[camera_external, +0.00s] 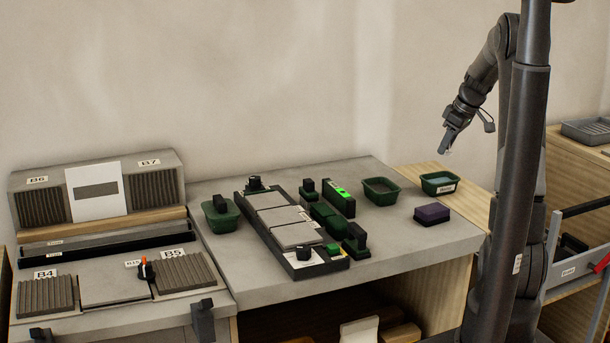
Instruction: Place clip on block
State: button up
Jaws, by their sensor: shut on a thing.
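My gripper (446,146) is raised at the right, above and behind the two green bins, pointing down and left. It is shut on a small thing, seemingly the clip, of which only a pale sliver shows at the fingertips. A low dark green block (327,216) lies on the grey bench to the right of the tile tray. Black-topped green pieces stand behind it (308,190) and in front of it (355,240). I cannot tell which of these is the task's block. My gripper is well apart from all of them.
A black tray (322,270) holds several grey tiles and black knobs. A green-lit level (340,198) stands beside it. Two green bins (381,192) (439,184) and a purple sponge (432,214) are at the right. The bench's front right is clear.

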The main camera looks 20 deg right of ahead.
jog(key=s+a+r+n+g+y, duration=0.15)
jog(key=s+n, duration=0.35)
jog(key=s, duration=0.5)
jog(key=s+a+r+n+g+y, duration=0.1)
jog(key=s+a+n+g, duration=0.1)
jog(key=s+n, duration=0.55)
jog(key=m, duration=0.1)
send_over(426, 210)
jog(key=d, duration=0.2)
jog(key=shift+h, duration=0.25)
notch_tip(426, 210, down, 7)
jog(key=shift+a+r, duration=0.1)
jog(key=shift+a, duration=0.05)
jog(key=shift+w+f, duration=0.1)
jog(key=shift+f, duration=2)
jog(key=o, duration=0.9)
jog(key=shift+f, duration=0.1)
jog(key=shift+o, duration=0.3)
